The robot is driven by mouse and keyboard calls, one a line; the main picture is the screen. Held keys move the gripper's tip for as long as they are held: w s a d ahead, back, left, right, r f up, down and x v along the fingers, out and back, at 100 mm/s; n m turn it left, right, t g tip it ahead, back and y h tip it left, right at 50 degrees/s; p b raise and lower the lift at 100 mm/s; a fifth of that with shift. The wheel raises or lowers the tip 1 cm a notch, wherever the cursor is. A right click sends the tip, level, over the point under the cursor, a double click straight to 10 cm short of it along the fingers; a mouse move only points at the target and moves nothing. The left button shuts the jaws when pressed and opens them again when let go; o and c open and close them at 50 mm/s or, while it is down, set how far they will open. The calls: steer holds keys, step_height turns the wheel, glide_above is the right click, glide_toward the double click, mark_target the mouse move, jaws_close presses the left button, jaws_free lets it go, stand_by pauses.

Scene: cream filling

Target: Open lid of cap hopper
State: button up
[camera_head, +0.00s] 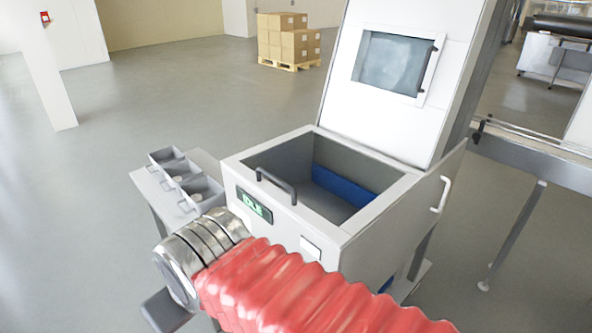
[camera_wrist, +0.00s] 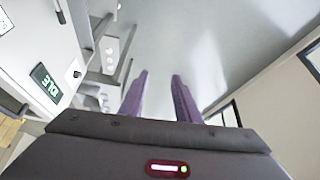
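The cap hopper (camera_head: 410,205) is a white box with a green-lit display, a dark handle (camera_head: 277,186) at its front wall and a pale handle (camera_head: 441,193) on its right side. Its top is open, showing a grey interior with a blue strip. A white panel (camera_head: 340,75) with a window stands upright at its rear edge; I cannot tell if this is the lid. In the wrist view the display front (camera_wrist: 45,85) is at the left. My gripper (camera_wrist: 160,74) has two purple fingers apart with nothing between them, pointing at floor, clear of the hopper.
A small side table (camera_head: 205,160) with several grey bins (camera_head: 182,172) stands left of the hopper. My red-sleeved arm crosses the front. A metal frame (camera_head: 540,165) stands at the right. Boxes on a pallet (camera_head: 290,65) are far back. Floor at left is clear.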

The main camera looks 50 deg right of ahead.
steer(key=shift+d, duration=0.15)
steer(key=w+d+r+m+g, duration=0.1)
steer(key=w+d+r, duration=0.3)
steer(key=d+r, duration=0.3)
steer(key=w+d+r+m+g, duration=0.1)
steer(key=w+d+r, duration=0.35)
steer(key=d, duration=0.55)
steer(key=s+d+r, duration=0.2)
steer(key=d+r, duration=0.1)
steer(key=d, duration=0.6)
steer(key=s+d+r+t+y, duration=0.1)
steer(key=s+d+r, duration=0.1)
steer(key=d, duration=0.8)
steer(key=shift+d+r+y, duration=0.25)
steer(key=shift+r+y, duration=0.05)
steer(key=shift+r, duration=0.2)
steer(key=shift+f, duration=0.1)
steer(key=x, duration=1.3)
steer(key=shift+w+f, duration=0.2)
steer(key=shift+f, duration=0.1)
